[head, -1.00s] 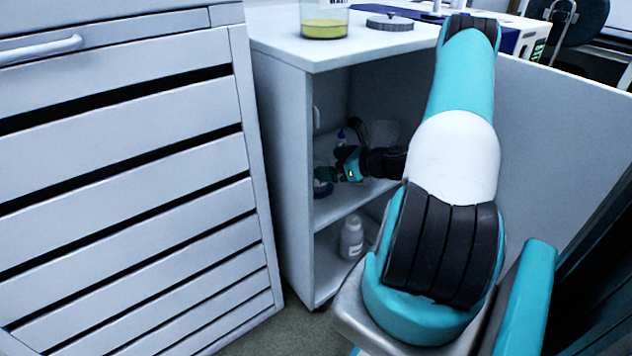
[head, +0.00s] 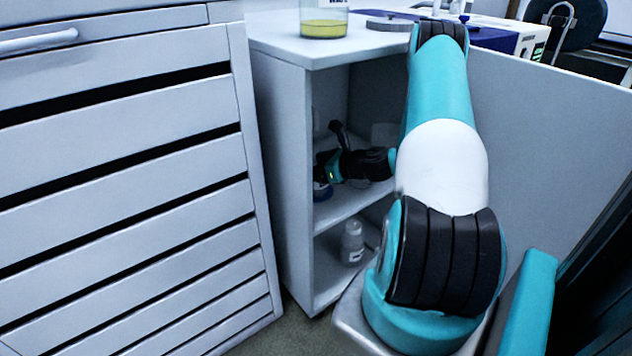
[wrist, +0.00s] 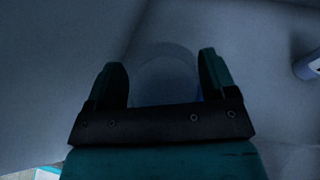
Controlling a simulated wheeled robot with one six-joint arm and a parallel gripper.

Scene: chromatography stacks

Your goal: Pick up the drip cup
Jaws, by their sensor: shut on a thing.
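In the wrist view a pale, see-through round cup (wrist: 166,84), which I take as the drip cup, sits between the two fingers of my gripper (wrist: 160,66). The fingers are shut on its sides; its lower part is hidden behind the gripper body. In the head view my gripper (head: 328,170) is inside the open cabinet, just above the upper shelf and near its left wall. The cup cannot be made out clearly there.
The cabinet (head: 282,140) has a left side wall, a top and a lower shelf with a white bottle (head: 352,243). A pale vessel (head: 384,134) stands behind my wrist. A jar of yellow liquid (head: 324,22) stands on top. A drawer unit (head: 120,170) is at left.

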